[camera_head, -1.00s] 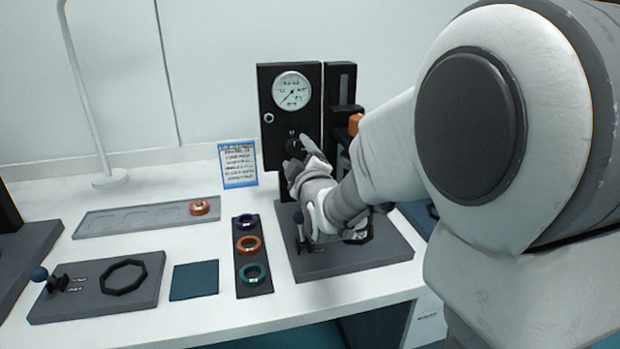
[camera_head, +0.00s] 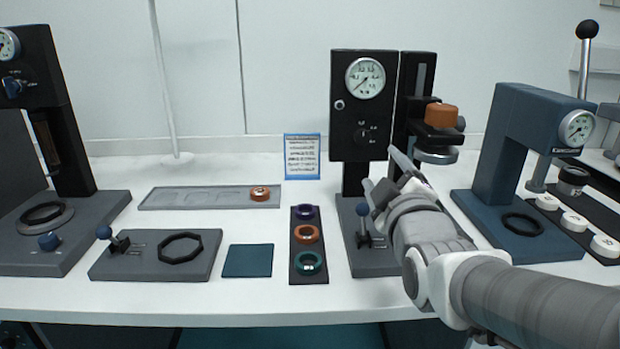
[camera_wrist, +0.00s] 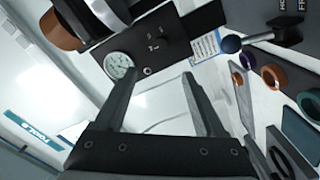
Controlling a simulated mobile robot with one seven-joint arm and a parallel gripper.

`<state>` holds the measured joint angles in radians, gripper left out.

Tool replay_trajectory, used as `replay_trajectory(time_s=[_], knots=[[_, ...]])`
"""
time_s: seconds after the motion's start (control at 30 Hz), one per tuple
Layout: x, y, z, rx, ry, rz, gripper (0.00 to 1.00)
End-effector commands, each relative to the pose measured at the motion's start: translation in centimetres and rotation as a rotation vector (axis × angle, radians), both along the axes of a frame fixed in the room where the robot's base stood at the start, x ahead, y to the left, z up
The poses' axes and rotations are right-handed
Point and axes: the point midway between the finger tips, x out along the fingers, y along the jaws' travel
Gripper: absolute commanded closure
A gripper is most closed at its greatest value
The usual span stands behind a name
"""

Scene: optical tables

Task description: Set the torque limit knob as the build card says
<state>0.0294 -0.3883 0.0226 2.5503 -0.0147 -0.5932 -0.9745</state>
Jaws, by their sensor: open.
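The torque limit knob (camera_head: 362,135) is a small dark knob on the black panel (camera_head: 342,101) below a round white gauge (camera_head: 365,78). Its markings are too small to read. The blue-edged build card (camera_head: 302,156) stands left of the panel, its text unreadable; it also shows in the wrist view (camera_wrist: 205,47). My gripper (camera_head: 379,167) is open and empty, below and right of the knob and apart from it. In the wrist view, my open fingers (camera_wrist: 158,73) point toward the black panel and its gauge (camera_wrist: 119,66).
A blue-ball lever (camera_head: 362,210) stands on the grey base below the panel. An orange cap (camera_head: 440,115) sits on the black column to the right. A rack of rings (camera_head: 308,234) lies left. A blue press (camera_head: 520,150) stands right.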

Motion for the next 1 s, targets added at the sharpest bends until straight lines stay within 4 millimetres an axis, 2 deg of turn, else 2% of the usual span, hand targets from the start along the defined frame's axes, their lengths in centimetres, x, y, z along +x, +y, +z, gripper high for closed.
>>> replay_trajectory(time_s=[0.23,0.7,0.87,1.0], knots=[[-1.3,0.0,-0.1,-0.001,0.000,0.000,0.28],[-1.5,0.0,-0.3,0.013,0.017,-0.001,0.28],[-2.4,-0.1,-2.1,0.125,0.136,-0.013,0.28],[-4.3,-0.1,-5.0,0.296,0.320,-0.057,0.28]])
